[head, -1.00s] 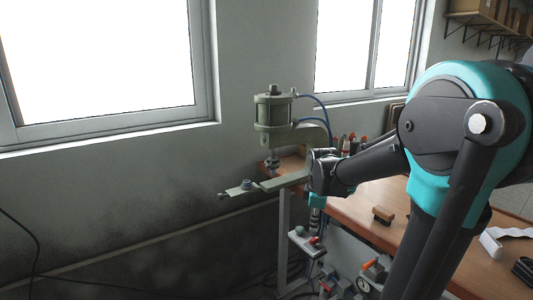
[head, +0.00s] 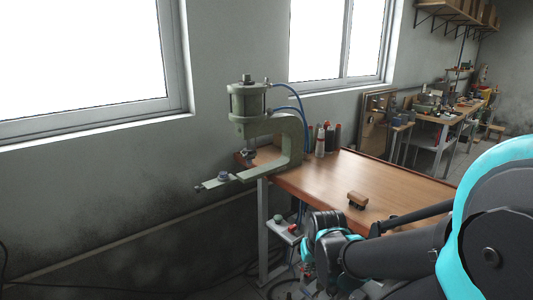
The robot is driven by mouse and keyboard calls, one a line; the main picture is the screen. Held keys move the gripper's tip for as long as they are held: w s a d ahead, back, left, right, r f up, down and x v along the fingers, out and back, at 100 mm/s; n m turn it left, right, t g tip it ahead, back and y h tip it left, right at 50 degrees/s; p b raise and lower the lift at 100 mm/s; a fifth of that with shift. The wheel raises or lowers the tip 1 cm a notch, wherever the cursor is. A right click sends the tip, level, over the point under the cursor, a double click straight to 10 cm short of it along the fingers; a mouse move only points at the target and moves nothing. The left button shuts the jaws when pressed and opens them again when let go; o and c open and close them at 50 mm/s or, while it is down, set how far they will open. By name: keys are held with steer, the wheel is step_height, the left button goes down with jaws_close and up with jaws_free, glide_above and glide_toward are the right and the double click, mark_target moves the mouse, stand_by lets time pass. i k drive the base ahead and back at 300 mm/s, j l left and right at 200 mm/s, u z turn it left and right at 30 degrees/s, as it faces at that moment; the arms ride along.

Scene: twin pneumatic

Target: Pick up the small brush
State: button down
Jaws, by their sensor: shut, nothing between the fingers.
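The small brush (head: 358,200), with a brown wooden back and dark bristles below, rests on the wooden workbench (head: 335,180) near its front edge. My arm reaches in from the lower right. My gripper (head: 309,262) hangs below the dark wrist, in front of the bench's front edge. It is lower and to the left of the brush in the picture and apart from it. It is shut and empty; its fingertips are small and hard to make out.
A green pneumatic press (head: 290,135) stands at the bench's left end, its flat arm jutting left. Bottles and tools (head: 325,138) stand behind it. A small control box (head: 283,228) sits below the bench edge. My arm hides the bench's right front. Another cluttered bench (head: 445,115) stands farther back.

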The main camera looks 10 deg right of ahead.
mark_target(356, 199)
steer(key=j+z, duration=0.2)
steer(key=z, duration=0.25)
steer(key=k+j+z, duration=0.15)
steer(key=z, duration=0.3)
